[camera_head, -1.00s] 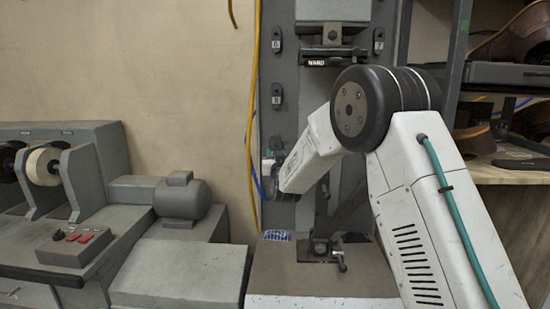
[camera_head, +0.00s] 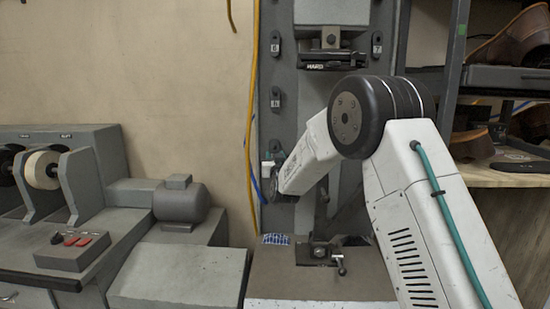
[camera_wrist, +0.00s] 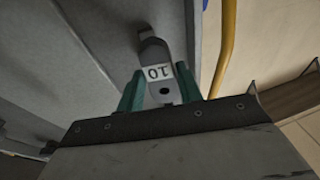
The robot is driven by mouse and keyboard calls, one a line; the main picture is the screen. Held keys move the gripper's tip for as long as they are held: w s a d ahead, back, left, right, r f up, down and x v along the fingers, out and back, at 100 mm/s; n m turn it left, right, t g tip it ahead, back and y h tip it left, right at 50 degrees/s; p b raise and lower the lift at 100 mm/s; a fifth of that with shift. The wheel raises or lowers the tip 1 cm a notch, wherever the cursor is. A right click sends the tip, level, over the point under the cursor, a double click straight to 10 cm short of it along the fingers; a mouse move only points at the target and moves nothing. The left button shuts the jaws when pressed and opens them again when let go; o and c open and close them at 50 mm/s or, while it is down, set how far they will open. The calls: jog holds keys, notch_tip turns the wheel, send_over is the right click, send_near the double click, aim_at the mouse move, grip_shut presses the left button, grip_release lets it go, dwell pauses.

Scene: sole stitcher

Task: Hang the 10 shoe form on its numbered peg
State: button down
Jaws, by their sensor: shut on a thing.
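In the wrist view, the grey shoe form (camera_wrist: 153,50) has a white label reading 10, upside down in the picture, and a dark hole. My gripper (camera_wrist: 160,88) has its green fingers on both sides of the form's labelled end, shut on it. Numbered peg plates are on the column: 6 (camera_head: 275,46), 7 (camera_head: 376,46) and one below that looks like 8 (camera_head: 275,100). No peg marked 10 is visible.
The grey column (camera_head: 312,105) stands behind my arm, with a yellow hose (camera_head: 250,120) along its left side. A black clamp (camera_head: 332,60) juts from it. A small vise (camera_head: 322,254) sits on the base below. A shelf with brown shoes (camera_head: 512,40) is at right.

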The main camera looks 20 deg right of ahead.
jog(key=shift+d+f+x, duration=0.1)
jog(key=shift+d+x, duration=0.05)
jog(key=shift+x, duration=0.7)
jog(key=shift+d+f+x, duration=0.1)
jog(key=shift+d+x, duration=0.05)
jog(key=shift+x, duration=0.7)
dwell(1.4)
jog(key=c, duration=0.9)
grip_release()
jog(key=shift+o, duration=0.2)
jog(key=shift+s+f, duration=0.15)
